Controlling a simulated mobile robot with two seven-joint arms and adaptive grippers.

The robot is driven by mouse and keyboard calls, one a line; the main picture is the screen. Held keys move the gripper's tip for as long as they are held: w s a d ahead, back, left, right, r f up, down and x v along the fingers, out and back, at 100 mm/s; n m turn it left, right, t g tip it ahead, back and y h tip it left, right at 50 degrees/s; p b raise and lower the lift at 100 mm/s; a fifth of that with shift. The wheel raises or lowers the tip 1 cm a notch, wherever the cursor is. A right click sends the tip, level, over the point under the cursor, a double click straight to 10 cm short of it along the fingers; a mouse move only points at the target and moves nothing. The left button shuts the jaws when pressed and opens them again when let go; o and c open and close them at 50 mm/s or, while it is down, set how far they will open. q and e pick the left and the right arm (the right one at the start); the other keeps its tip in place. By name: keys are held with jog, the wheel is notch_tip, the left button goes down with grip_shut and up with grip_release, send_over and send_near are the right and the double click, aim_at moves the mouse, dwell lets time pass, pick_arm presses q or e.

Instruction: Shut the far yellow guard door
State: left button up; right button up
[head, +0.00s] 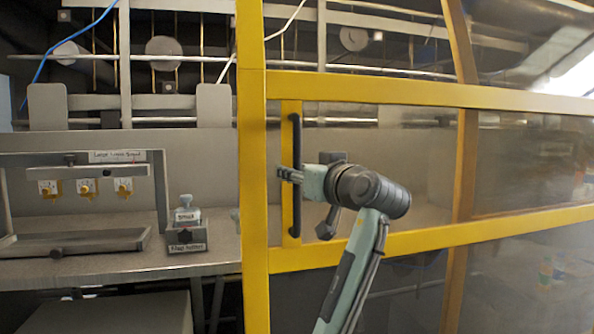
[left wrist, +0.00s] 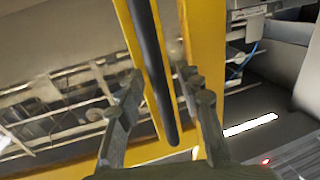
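A yellow guard door (head: 400,90) with clear panels fills the right side of the head view. Its rails converge to the right, so its left edge looks nearer to me. A black vertical bar handle (head: 295,210) is on a narrow yellow upright near that edge. My left gripper (head: 285,173) is at the handle's mid-height. In the left wrist view the handle (left wrist: 150,60) runs between the two fingers of my left gripper (left wrist: 165,78), which are apart with visible gaps. Whether either finger touches it cannot be told. My right gripper is not in view.
Left of the door's thick yellow post (head: 252,170) the machine front is uncovered. A metal bench (head: 120,270) there holds a labelled frame (head: 115,157) with yellow parts and a small grey box (head: 186,235). Another yellow-orange post (head: 465,165) shows through the panels.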

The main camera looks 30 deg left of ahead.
pick_arm(q)
jog(key=shift+c, duration=0.4)
grip_shut()
